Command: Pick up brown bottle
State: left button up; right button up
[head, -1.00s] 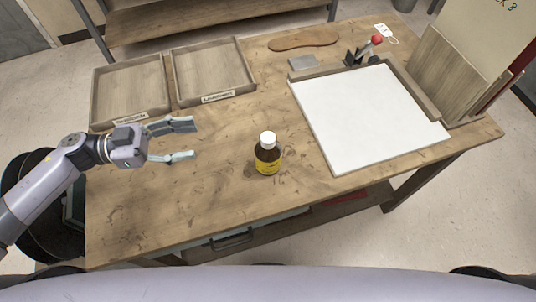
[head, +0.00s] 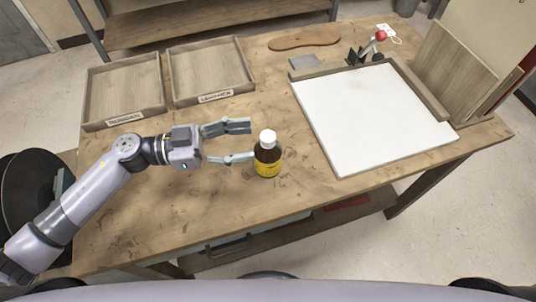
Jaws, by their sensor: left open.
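The brown bottle (head: 267,157) has a white cap and a yellow label. It stands upright on the wooden workbench (head: 330,195), near the middle of the front half. My left gripper (head: 250,141) is open, with its fingers pointing right toward the bottle. The fingertips are just left of the bottle; the nearer finger's tip appears close to its side, and I cannot tell whether it touches. Nothing is between the fingers. My right gripper is out of view.
Two wooden trays with labels, one at left (head: 88,95) and one beside it (head: 252,75), lie at the back left. A white board (head: 370,115) lies at right. A shoe sole (head: 304,38) lies at the back. The bench around the bottle is clear.

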aim_at(267, 140)
pick_arm(q)
jog(key=d, duration=0.1)
jog(key=d+b, duration=0.1)
jog(key=d, duration=0.2)
jog(key=shift+w+d+f, duration=0.15)
jog(key=shift+w+d, duration=0.1)
jog(key=shift+d, duration=0.15)
jog(key=shift+w+d, duration=0.1)
jog(key=shift+d, duration=0.35)
grip_shut()
dwell(0.4)
